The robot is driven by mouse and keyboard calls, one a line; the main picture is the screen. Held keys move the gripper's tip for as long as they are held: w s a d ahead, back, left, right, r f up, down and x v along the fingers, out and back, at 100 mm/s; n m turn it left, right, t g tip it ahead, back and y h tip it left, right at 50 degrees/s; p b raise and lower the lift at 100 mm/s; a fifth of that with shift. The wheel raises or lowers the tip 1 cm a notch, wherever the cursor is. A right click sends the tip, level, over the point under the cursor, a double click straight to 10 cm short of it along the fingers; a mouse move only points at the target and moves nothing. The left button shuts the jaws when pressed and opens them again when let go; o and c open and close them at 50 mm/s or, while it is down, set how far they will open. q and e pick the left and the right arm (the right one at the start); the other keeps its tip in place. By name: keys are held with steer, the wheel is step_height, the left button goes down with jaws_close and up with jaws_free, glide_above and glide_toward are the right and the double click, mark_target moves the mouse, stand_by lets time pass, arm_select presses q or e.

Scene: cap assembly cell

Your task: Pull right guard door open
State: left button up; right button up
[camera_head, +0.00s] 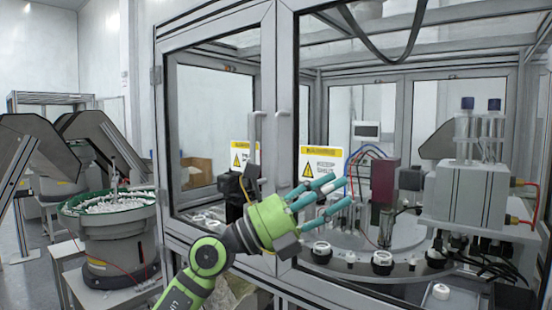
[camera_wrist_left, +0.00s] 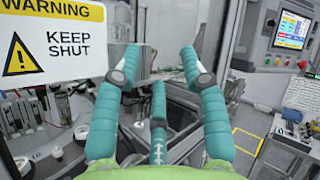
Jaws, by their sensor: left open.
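The right guard door (camera_head: 287,85) is a grey-framed clear panel at the front of the cell; it looks shut against the middle of the front. A pale vertical handle (camera_head: 283,152) is on its left edge. A yellow and white KEEP SHUT sign (camera_head: 321,163) is on its pane; this warning sign also fills the upper left of the left wrist view (camera_wrist_left: 50,48). My left gripper (camera_head: 337,191) is open and empty, its teal fingers in front of the pane, right of and below the handle. In the left wrist view its fingers (camera_wrist_left: 160,62) are spread apart. My right gripper is not in view.
The left guard door (camera_head: 163,130) has its own handle (camera_head: 256,135) close by. Behind the panes are a round table with white caps (camera_head: 322,250) and a grey block (camera_head: 470,195). A feeder bowl (camera_head: 110,215) stands left. A control screen (camera_wrist_left: 293,29) is at the wrist view's upper right.

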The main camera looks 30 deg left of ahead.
arm_select(q)
steer(key=s+a+r+t+y, duration=0.1)
steer(key=a+r+y, duration=0.3)
steer(key=a+y, duration=0.3)
steer(key=s+a+r+y, duration=0.2)
steer(key=a+r+y, duration=0.25)
steer(key=a, duration=0.45)
steer(key=shift+y, duration=0.35)
steer(key=p+x, duration=0.4)
steer(key=x, duration=0.3)
steer(key=shift+w+d+f, duration=0.1)
steer(key=shift+w+d, duration=0.1)
steer(key=shift+w, duration=0.05)
jaws_close()
